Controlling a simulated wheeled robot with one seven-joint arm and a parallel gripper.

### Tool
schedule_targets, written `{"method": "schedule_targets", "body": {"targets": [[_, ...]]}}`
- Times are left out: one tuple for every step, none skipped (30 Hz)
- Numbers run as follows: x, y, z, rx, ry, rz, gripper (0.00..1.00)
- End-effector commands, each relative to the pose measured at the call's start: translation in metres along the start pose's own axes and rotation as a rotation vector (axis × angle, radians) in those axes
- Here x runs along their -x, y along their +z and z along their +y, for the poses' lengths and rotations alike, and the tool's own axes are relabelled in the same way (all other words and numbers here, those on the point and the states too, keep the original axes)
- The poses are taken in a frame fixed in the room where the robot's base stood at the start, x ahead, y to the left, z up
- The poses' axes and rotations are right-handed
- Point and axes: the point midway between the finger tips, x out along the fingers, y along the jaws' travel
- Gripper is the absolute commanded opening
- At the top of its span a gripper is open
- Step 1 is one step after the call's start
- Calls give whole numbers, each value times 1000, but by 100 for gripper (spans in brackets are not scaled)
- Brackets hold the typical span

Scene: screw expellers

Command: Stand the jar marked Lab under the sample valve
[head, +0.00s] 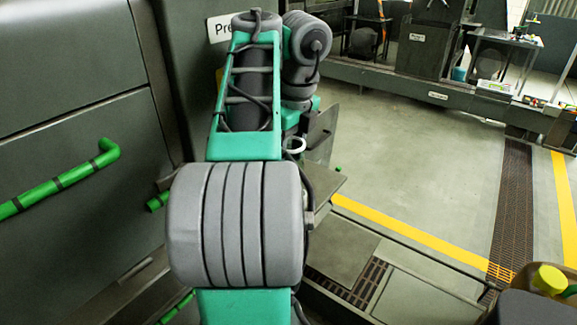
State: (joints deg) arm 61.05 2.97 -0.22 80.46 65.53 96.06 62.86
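My green-and-grey arm reaches away from me through the middle of the head view. I cannot make out a jar marked Lab. A container with a yellow cap (548,279) is cut off at the bottom right corner, and no label on it can be read. I cannot pick out the sample valve. A small pale ring (294,145) shows just right of my arm, but I cannot tell what it belongs to.
A dark machine housing (70,75) with a green handle (62,184) fills the left. A partly hidden sign (220,27) begins "Pre". Open floor (432,170) lies right, with a yellow line (410,235) and drain grating (510,205). A bench (500,45) holds small items at the back.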

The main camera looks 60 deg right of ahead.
Motion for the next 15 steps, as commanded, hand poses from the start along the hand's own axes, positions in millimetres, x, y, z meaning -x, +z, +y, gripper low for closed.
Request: {"method": "schedule_targets", "body": {"targets": [[3, 0, 0, 1, -1, -1, 8], [3, 0, 0, 1, -1, -1, 8], [3, 0, 0, 1, -1, -1, 8], [3, 0, 0, 1, -1, -1, 8], [3, 0, 0, 1, -1, 0, 8], [1, 0, 0, 1, -1, 0, 8], [0, 0, 0, 1, -1, 0, 8], [-1, 0, 0, 1, -1, 0, 8], [-2, 0, 0, 1, -1, 0, 51], [0, 0, 0, 1, -1, 0, 53], [0, 0, 0, 1, -1, 0, 56], [0, 0, 0, 1, -1, 0, 59], [0, 0, 0, 1, 0, 0, 61], [0, 0, 0, 1, 0, 0, 64], [0, 0, 0, 1, 0, 0, 67]]}}
